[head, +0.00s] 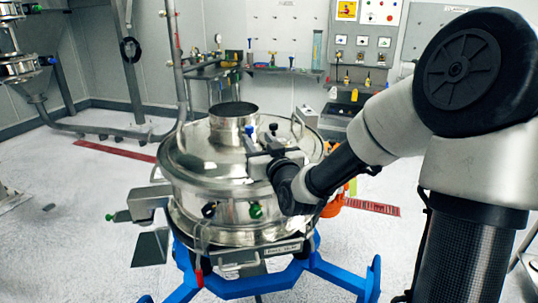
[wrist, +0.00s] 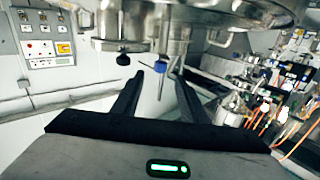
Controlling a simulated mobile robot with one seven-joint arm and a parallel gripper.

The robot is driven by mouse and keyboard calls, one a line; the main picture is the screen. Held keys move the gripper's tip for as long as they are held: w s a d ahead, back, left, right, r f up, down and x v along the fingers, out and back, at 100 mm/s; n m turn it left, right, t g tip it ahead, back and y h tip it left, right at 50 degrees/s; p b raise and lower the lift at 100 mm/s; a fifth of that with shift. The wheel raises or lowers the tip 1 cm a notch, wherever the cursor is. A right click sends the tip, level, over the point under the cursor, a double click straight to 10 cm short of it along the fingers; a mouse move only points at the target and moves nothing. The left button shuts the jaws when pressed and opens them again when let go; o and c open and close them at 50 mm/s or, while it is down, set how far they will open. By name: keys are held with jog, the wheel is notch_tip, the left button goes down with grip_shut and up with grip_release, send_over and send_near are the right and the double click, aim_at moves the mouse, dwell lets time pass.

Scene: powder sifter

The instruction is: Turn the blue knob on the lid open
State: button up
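The steel sifter lid (head: 185,150) has a small blue knob (head: 249,130) on its right part, beside a black knob (head: 273,127). In the wrist view, which looks upside down, the blue knob (wrist: 160,66) appears between my fingertips, with the black knob (wrist: 123,59) to its left. My gripper (head: 258,153) is over the lid near the blue knob. In the wrist view my gripper (wrist: 160,80) is open with nothing held. I cannot tell whether the fingertips reach around the knob or stop short of it.
The sifter body (head: 235,208) stands on a blue frame (head: 240,287). A steel collar (head: 233,112) rises from the lid, with a vertical pipe (head: 177,60) behind it. A bench with bottles (head: 345,105) stands at the back. The floor at left is mostly clear.

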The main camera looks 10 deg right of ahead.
jog(key=s+d, duration=0.1)
jog(key=s, duration=0.7)
jog(key=shift+s, duration=0.3)
